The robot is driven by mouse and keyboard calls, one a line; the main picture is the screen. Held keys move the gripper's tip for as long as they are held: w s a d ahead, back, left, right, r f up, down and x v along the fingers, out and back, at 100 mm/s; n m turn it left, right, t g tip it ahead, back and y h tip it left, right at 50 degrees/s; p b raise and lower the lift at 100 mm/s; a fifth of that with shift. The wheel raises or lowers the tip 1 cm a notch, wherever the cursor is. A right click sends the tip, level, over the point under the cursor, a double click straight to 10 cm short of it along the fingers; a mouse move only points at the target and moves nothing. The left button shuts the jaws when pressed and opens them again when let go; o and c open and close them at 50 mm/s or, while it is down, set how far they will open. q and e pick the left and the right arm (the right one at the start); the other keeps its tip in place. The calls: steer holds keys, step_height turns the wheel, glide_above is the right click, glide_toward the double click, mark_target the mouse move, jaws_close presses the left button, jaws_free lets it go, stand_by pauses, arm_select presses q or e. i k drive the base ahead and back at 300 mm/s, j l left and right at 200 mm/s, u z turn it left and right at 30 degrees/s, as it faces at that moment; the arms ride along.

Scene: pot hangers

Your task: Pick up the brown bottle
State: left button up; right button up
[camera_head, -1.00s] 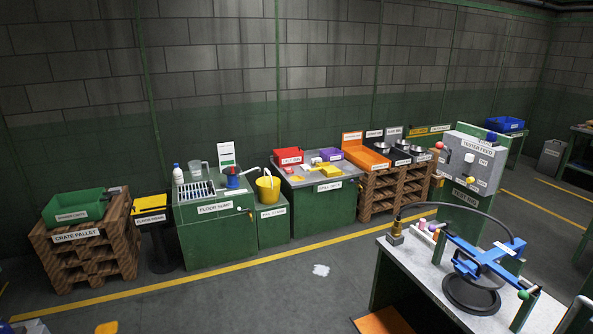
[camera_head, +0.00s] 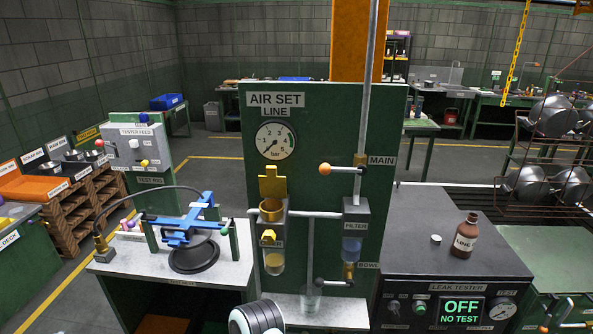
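The brown bottle (camera_head: 464,240) stands upright on the dark top of the leak tester (camera_head: 400,262) at the right. It has a pale label reading "LINE" and a reddish-brown cap. A small white-topped round piece (camera_head: 436,240) sits just left of it, apart from it. A white and black rounded part at the bottom edge looks like a piece of my arm. I see no fingertips of either gripper, and nothing touches the bottle.
The air set panel (camera_head: 330,120) with gauge, pipes and valves rises left of the tester. A wire rack (camera_head: 530,150) with metal pots stands behind right. A bench (camera_head: 130,262) with a blue clamp is at left. The tester top around the bottle is mostly clear.

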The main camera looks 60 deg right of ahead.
mark_target(466, 236)
steer(key=z, duration=3.1)
